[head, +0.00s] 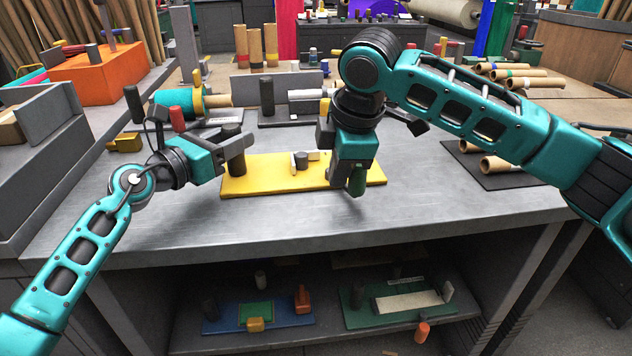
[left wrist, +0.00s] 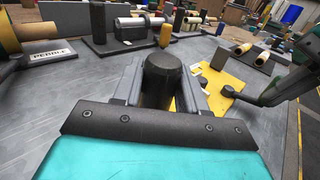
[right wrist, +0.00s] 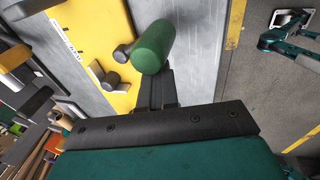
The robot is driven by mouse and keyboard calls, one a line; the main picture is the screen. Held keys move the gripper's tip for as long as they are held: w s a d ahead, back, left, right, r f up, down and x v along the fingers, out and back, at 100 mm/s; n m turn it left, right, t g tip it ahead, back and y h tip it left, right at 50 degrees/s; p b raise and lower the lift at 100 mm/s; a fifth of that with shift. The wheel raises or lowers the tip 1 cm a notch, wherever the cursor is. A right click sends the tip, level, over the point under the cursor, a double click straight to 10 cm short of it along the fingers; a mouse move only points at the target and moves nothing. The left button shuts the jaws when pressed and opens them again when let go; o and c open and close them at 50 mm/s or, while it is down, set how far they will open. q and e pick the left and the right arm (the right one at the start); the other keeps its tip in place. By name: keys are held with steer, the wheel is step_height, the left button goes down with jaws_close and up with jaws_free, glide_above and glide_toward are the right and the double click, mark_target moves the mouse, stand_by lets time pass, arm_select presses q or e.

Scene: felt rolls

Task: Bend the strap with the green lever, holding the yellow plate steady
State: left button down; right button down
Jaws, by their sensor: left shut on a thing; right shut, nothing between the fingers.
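The yellow plate (head: 265,180) lies on the grey bench near its front edge. My left gripper (head: 240,146) is shut on the dark post (head: 235,168) at the plate's left end; the post fills the jaws in the left wrist view (left wrist: 162,78). The green lever (right wrist: 153,47) has a rounded grip at the plate's right end, partly hidden in the head view (head: 357,184). My right gripper (right wrist: 155,75) is shut and empty, its fingertips right at the green grip; I cannot tell if they touch. A pale strap (right wrist: 97,73) lies by dark pegs on the plate.
Behind the plate stand a dark fixture with a pale roll (head: 305,95) and a teal roll (head: 175,103). A dark mat (head: 510,178) with brown rolls lies to the right. The shelf below holds a blue board (head: 220,316) and a green board (head: 360,318). The bench front is clear.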

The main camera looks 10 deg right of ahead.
mark_target(229, 126)
arm_select(q)
steer(key=shift+f, duration=0.2)
arm_select(e)
steer(key=shift+r, duration=0.15)
step_height(229, 126, up, 7)
steer(key=a, duration=0.1)
stand_by(0.8)
arm_select(q)
jaws_free()
steer(key=shift+r, duration=0.2)
stand_by(0.7)
steer(key=shift+r, duration=0.15)
steer(key=shift+r+p, duration=1.35)
steer(key=shift+p, duration=0.2)
arm_select(e)
steer(key=shift+r, duration=1.4)
